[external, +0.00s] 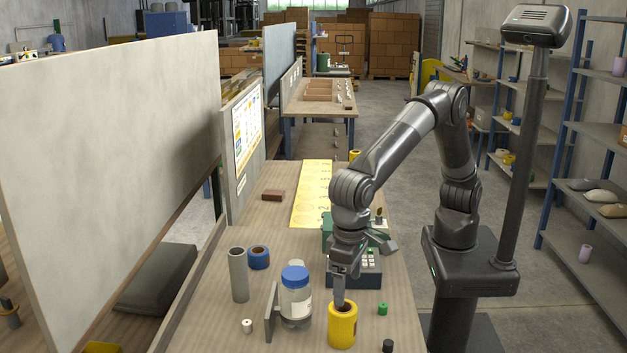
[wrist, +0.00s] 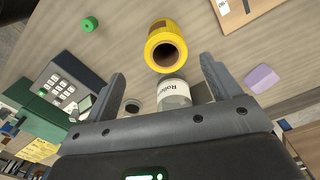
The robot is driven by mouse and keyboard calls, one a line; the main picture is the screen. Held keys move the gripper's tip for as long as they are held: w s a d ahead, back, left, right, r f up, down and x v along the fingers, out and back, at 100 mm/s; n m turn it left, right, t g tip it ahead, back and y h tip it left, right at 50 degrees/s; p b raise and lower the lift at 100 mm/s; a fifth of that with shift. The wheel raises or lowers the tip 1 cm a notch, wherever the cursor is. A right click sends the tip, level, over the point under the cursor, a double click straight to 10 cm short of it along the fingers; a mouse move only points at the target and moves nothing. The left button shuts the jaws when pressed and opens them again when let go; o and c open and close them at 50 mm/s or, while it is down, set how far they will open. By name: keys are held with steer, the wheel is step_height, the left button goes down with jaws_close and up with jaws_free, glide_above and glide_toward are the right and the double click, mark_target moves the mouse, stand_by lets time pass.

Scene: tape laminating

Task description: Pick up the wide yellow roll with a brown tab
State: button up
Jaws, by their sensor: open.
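The wide yellow roll (external: 342,333) stands upright at the near end of the workbench. It also shows in the wrist view (wrist: 163,31), with its dark round opening facing the camera. In the wrist view my gripper (wrist: 162,68) is open and empty, with one finger on each side of the roll's line and the roll beyond the fingertips.
A blue-lidded jar (external: 295,300) stands close left of the roll. A grey tube (external: 238,275) and blue roll (external: 259,258) are farther left. A green cap (external: 383,309) and black cap (external: 388,346) lie to the right. A keypad device (external: 368,270) is behind.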

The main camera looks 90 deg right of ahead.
mark_target(343, 317)
steer(key=shift+w+a+f, duration=0.15)
steer(key=shift+f, duration=2.35)
steer(key=shift+w+a+f, duration=0.1)
steer(key=shift+w+f, duration=0.05)
steer(key=shift+f, duration=2.3)
steer(key=shift+c, duration=0.5)
steer(key=c, duration=1)
steer(key=shift+r, duration=0.1)
